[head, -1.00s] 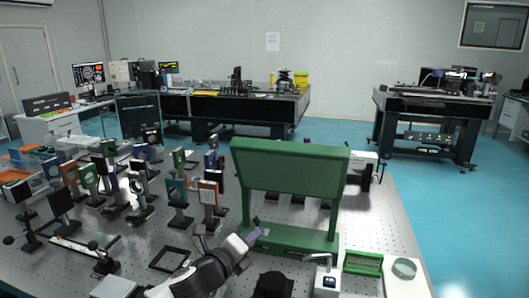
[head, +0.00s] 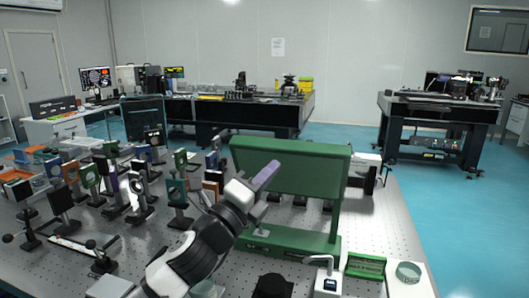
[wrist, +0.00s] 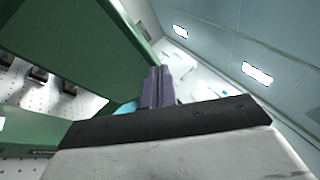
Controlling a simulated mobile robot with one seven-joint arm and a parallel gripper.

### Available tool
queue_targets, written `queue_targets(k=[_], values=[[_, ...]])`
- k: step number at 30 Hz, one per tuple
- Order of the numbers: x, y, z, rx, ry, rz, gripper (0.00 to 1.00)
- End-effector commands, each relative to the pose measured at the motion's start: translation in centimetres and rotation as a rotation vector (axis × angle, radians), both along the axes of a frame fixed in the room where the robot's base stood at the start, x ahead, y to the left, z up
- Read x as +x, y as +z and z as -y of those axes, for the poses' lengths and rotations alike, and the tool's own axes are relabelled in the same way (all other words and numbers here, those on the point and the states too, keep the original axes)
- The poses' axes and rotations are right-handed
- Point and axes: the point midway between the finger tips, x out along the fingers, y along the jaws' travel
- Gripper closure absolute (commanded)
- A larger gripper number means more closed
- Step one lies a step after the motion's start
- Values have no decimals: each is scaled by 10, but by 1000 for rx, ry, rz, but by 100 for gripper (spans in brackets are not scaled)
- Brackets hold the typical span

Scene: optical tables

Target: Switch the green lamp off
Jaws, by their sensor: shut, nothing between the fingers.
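The green lamp (head: 292,166) stands on the optical table, with a wide hood on uprights over a flat green base (head: 290,246). Its hood and a post also fill the left of the wrist view (wrist: 100,40). My gripper (head: 267,174) is in front of the hood's left half in the head view, pointing up and to the right. Its purple fingers (wrist: 158,86) are together and empty. I cannot tell whether they touch the hood. My arm hides part of the lamp's left side and base. No switch can be made out clearly, nor whether the lamp is lit.
Several optic mounts on posts (head: 178,194) crowd the table (head: 385,225) to the left. A green tray (head: 365,266), a roundish pale item (head: 408,271) and a small white device (head: 327,283) sit at the front right. Open blue floor (head: 450,220) lies beyond the table's right edge.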

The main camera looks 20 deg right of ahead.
Motion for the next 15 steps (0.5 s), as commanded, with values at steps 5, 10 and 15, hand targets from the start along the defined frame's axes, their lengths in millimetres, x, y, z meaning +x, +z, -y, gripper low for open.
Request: queue_targets(k=[5, 10, 15], values=[[-14, 30, -10, -87, -25, 40, 100], [-25, 51, -20, -148, -39, 69, 100], [-31, 62, -26, -181, -48, 84, 100]])
